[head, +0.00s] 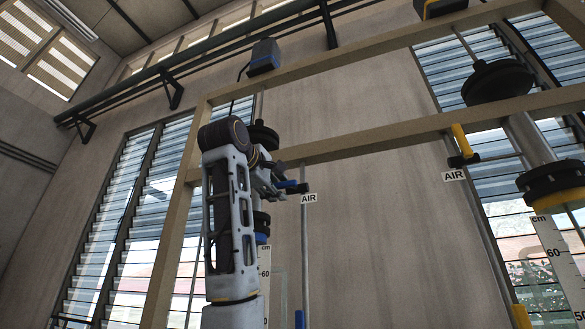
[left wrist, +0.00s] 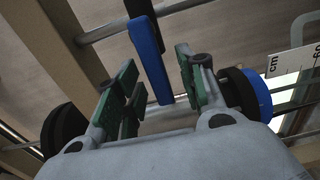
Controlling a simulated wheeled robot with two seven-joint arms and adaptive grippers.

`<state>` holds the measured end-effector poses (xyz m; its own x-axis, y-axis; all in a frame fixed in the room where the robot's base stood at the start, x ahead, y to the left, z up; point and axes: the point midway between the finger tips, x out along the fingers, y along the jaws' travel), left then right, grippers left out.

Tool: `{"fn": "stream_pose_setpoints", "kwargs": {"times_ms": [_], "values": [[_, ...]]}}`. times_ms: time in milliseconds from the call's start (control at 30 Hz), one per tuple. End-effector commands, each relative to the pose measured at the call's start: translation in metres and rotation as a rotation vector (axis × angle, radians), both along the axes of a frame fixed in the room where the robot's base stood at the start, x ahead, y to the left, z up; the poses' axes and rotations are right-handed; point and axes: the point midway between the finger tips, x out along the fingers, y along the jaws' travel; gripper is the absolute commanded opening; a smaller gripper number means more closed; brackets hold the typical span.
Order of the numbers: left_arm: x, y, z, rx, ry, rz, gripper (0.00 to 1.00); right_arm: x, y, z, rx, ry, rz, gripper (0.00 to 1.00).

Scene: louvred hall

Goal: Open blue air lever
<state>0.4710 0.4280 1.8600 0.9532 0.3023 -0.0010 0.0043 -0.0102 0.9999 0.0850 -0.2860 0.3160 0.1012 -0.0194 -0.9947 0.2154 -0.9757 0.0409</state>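The blue air lever (head: 287,184) sits on a black valve at a thin vertical pipe, just above a white AIR label (head: 308,198). In the head view my left gripper (head: 268,181) is at the lever, partly hidden by my own wrist. My right gripper is not in view.
A wooden frame beam (head: 360,142) runs behind the lever. A yellow lever (head: 461,140) with its own AIR label (head: 453,175) is to the right. A black and blue cylinder and a cm ruler (head: 264,275) stand below my gripper. Louvred windows are behind.

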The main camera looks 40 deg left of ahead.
Motion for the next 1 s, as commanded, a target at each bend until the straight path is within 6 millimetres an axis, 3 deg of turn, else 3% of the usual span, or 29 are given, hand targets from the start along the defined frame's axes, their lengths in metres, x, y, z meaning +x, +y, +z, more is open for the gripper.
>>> {"fn": "stream_pose_setpoints", "kwargs": {"times_ms": [1000], "values": [[-0.063,-0.020,0.000,0.000,-0.003,0.000,0.40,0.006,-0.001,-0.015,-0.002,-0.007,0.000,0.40]]}}
